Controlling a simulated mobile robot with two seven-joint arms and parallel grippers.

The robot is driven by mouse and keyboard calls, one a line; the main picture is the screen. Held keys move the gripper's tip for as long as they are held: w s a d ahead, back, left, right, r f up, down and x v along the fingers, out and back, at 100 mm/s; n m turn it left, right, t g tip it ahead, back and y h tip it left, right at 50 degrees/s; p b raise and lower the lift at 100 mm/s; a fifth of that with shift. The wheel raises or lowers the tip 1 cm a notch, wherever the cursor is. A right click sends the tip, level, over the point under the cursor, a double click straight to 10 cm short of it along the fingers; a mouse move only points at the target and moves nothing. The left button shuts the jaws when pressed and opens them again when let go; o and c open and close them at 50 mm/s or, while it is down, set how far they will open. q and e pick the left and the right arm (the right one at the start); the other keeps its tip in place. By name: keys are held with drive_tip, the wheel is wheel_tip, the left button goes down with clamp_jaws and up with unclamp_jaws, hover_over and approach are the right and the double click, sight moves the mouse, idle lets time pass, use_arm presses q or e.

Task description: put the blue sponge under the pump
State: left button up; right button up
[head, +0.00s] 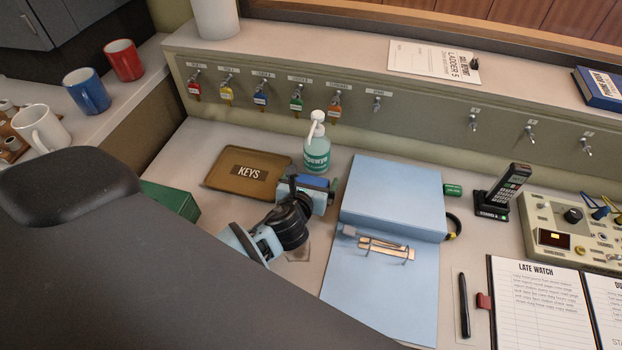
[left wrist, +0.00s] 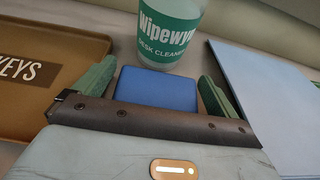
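The blue sponge (head: 318,182) lies on the desk just in front of the pump bottle (head: 317,155), a clear bottle with a green label and white pump head. My left gripper (head: 315,192) is low at the desk around the sponge. In the left wrist view the sponge (left wrist: 157,88) sits between the two green-padded fingers (left wrist: 155,85), with narrow gaps at its sides, so the gripper looks open. The bottle (left wrist: 170,30) stands right behind the sponge there. The pump's nozzle is out of that view. My right gripper is in neither view.
A brown KEYS tray (head: 248,170) lies left of the bottle, and a light blue binder (head: 395,195) lies close on the right. A green box (head: 170,200) is partly behind my arm. A key-hook ledge (head: 400,110) runs behind. A phone (head: 503,190) stands farther right.

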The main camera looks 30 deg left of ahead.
use_arm(q)
drive_tip(key=shift+r, duration=0.1)
drive_tip(key=shift+r, duration=0.15)
drive_tip(key=p+v, duration=0.1)
drive_tip(key=v, duration=1)
drive_tip(key=shift+s+r, duration=0.25)
drive_tip(key=shift+s, duration=0.15)
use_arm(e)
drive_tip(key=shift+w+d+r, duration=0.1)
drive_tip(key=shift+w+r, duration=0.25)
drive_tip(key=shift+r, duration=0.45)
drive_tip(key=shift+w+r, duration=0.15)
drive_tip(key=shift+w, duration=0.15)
